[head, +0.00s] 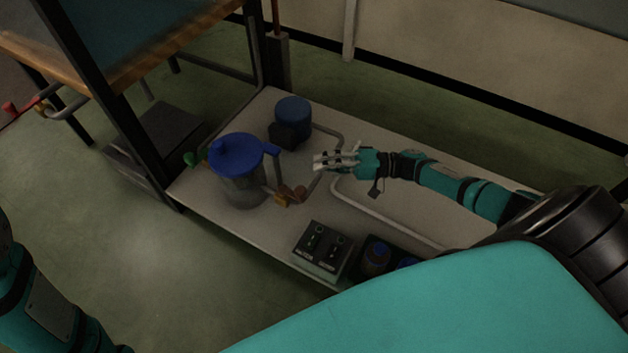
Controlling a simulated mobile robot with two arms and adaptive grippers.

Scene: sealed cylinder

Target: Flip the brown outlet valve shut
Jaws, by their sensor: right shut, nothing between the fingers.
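The brown outlet valve (291,196) sits low on the right side of a clear cylinder (243,188) with a blue lid (237,151). Its handle position is too small to tell. My right gripper (318,161) is shut and empty, above and to the right of the brown valve, apart from it in the picture. My right arm reaches in from the right. My left gripper is out of view; only part of my left arm shows at the lower left.
A blue-capped pump (293,117) stands behind the cylinder, with grey pipes (385,213) running right. A switch box (322,249) is at the bench's (215,205) front edge. A dark post (105,100) rises at the left.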

